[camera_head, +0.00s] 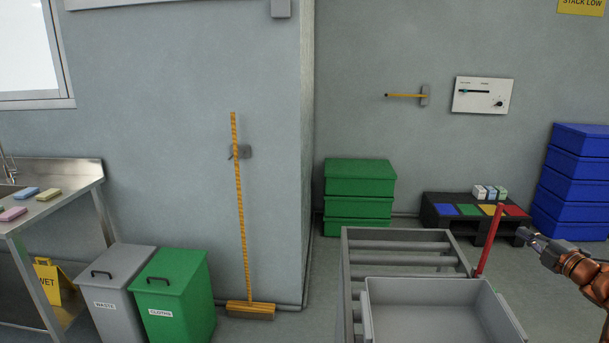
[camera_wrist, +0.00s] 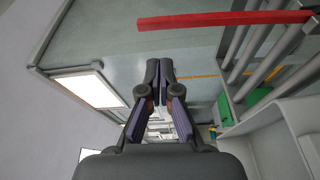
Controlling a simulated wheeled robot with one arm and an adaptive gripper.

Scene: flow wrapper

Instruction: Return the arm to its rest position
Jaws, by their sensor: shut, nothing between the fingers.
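My gripper (camera_head: 536,241) shows at the right edge in the head view, on the end of my copper-coloured arm. It is in the air, to the right of a red post (camera_head: 489,240) and apart from it by a small gap in the picture. In the wrist view my gripper (camera_wrist: 160,65) has its dark fingers together at the tips, with nothing between them. The red post (camera_wrist: 225,20) lies across the top of the wrist view, beyond the fingertips. Most of my arm is outside the head view.
A grey roller conveyor (camera_head: 350,290) with a grey tray (camera_head: 440,283) stands to the left of my gripper. Bins (camera_head: 175,295) and a broom (camera_head: 240,220) stand left.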

